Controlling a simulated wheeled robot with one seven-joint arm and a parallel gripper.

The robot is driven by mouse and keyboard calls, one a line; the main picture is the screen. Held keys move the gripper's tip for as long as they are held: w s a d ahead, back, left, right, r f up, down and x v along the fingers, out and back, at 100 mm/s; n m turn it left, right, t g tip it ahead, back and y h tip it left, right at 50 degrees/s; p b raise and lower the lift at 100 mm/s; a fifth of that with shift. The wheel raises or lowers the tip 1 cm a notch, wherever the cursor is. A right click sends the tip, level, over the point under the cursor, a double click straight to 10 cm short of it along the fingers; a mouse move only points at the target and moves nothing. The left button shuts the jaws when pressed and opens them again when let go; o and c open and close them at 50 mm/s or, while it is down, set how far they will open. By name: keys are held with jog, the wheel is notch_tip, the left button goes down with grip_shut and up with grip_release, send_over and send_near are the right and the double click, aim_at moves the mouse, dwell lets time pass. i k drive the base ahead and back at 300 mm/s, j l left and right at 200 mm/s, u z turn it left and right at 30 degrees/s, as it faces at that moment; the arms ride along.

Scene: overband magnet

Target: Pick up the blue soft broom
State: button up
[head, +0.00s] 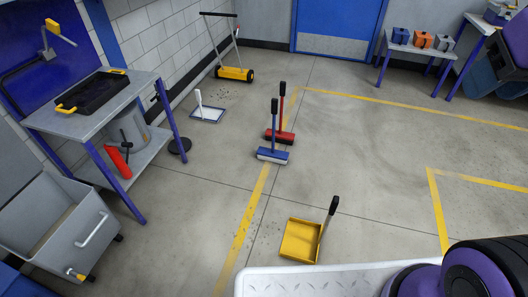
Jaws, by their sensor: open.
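The blue soft broom (273,154) stands upright on the concrete floor near the middle of the head view. It has a wide blue head with pale bristles and a blue handle with a black grip. A similar red broom (282,102) stands upright just behind it and is partly hidden by it. The two look very close; I cannot tell if they touch. My gripper is not in view; only parts of my own body show at the lower right.
A yellow dustpan (300,240) with a black-gripped handle lies nearer. A white-handled pan (207,114) and a yellow wheeled sweeper (234,73) stand farther back. A workbench (60,122) and a grey cart (60,235) are at left. Open floor lies right of the brooms.

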aim_at(269, 154)
jog(key=i+j+u, duration=0.1)
jog(key=i+u, duration=0.15)
jog(key=u, duration=0.25)
jog(key=i+u, duration=0.2)
jog(key=u, duration=0.3)
jog(key=i+u, duration=0.25)
jog(key=u, duration=0.25)
jog(key=i+u, duration=0.6)
jog(key=i+z, duration=0.25)
jog(key=i+j+z, duration=0.1)
jog(key=i+z, duration=0.2)
jog(key=i+l+z, duration=0.1)
jog(key=i+z, duration=0.15)
jog(key=z, duration=0.15)
jog(key=i+z, duration=0.25)
jog(key=z, duration=0.2)
jog(key=i+z, duration=0.2)
jog(key=z, duration=0.2)
jog(key=i+j+z, duration=0.25)
jog(key=z, duration=0.15)
jog(key=i+j+z, duration=0.55)
jog(key=i+j, duration=0.1)
